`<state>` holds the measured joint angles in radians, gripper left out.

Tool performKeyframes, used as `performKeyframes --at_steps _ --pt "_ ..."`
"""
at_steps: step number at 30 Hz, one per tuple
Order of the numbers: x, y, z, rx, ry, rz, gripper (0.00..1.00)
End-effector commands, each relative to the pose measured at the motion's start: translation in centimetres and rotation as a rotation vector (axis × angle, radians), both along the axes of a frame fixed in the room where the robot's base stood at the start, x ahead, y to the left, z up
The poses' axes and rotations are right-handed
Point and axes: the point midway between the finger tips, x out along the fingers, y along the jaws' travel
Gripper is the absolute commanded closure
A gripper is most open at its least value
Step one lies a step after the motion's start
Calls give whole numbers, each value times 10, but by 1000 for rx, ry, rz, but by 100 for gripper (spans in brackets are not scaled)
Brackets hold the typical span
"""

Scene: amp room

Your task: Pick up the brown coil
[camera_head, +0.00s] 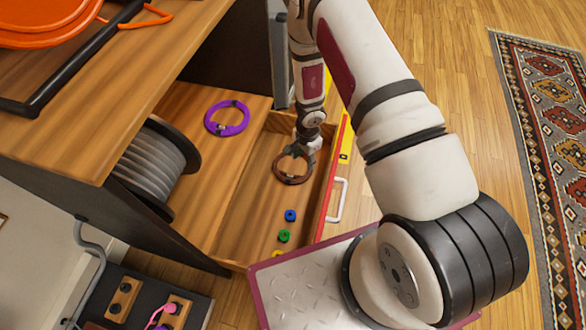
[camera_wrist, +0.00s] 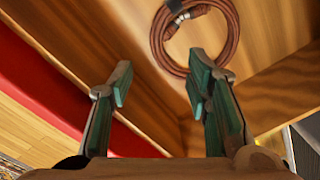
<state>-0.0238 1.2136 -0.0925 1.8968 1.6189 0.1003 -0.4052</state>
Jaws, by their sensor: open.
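The brown coil (camera_head: 292,179) is a ring of reddish-brown cable lying in the open wooden drawer, toward its far part. My gripper (camera_head: 300,151) is above the coil's far side in the head view. In the wrist view the brown coil (camera_wrist: 157,42) is at the top centre, with a dark tie and connector ends on it. There my gripper (camera_wrist: 160,85) shows two green-padded fingers spread apart with nothing between them. The right fingertip overlaps the coil's lower edge in the picture; I cannot tell whether it touches.
The drawer (camera_head: 225,235) also holds blue (camera_head: 290,215) and green (camera_head: 284,236) small pieces. A purple coil (camera_head: 227,118) lies on the wooden shelf beside it. A grey cable reel (camera_head: 155,165) stands left. The drawer's red front (camera_head: 331,180) has a white handle (camera_head: 339,200).

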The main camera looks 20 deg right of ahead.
Motion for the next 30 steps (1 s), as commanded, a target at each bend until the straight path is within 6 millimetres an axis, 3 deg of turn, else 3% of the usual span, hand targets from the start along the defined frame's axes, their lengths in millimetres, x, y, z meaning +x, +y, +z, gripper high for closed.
performKeyframes --at_steps 9,20,30 --pt "0 0 -60 -1 3 1 56" --pt "3 -1 -89 1 0 0 56" --pt "4 -4 -132 1 0 1 56"
